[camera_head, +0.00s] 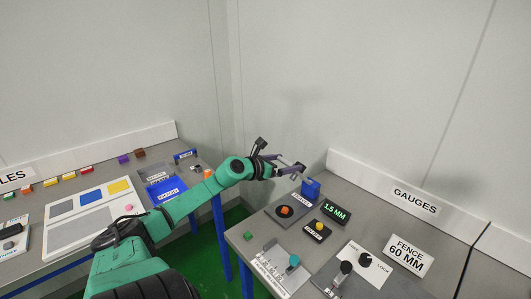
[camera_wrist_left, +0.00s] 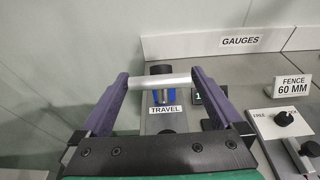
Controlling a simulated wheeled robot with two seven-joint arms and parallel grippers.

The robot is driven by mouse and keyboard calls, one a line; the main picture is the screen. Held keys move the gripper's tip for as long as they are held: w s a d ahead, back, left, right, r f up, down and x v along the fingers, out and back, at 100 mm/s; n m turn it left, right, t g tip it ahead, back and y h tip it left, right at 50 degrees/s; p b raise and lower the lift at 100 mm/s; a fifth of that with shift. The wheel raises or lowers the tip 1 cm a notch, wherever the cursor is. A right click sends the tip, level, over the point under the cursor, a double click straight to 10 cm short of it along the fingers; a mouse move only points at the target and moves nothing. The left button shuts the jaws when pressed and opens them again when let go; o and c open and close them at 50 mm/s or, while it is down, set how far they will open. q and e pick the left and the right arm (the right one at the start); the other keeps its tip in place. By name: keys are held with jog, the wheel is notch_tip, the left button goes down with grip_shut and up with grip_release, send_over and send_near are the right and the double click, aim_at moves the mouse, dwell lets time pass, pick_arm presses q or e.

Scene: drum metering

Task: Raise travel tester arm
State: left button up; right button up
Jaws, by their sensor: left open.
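My left gripper (camera_head: 290,167) is open, at the upper left of the post. In the left wrist view its purple fingers (camera_wrist_left: 160,84) stand at either end of the crossbar. I cannot tell whether they touch it. The crossbar hides part of the post behind it. My right gripper is not in view.
A 1.5 MM display (camera_head: 336,211) stands right of the tester. A green cube (camera_head: 248,235), a yellow-topped block (camera_head: 318,227), a dial plate (camera_head: 365,265) and a FENCE 60 MM sign (camera_head: 406,256) share the bench. Another table (camera_head: 60,255) with coloured blocks is at left.

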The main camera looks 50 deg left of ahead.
pick_arm(q)
jog(key=v, duration=0.9)
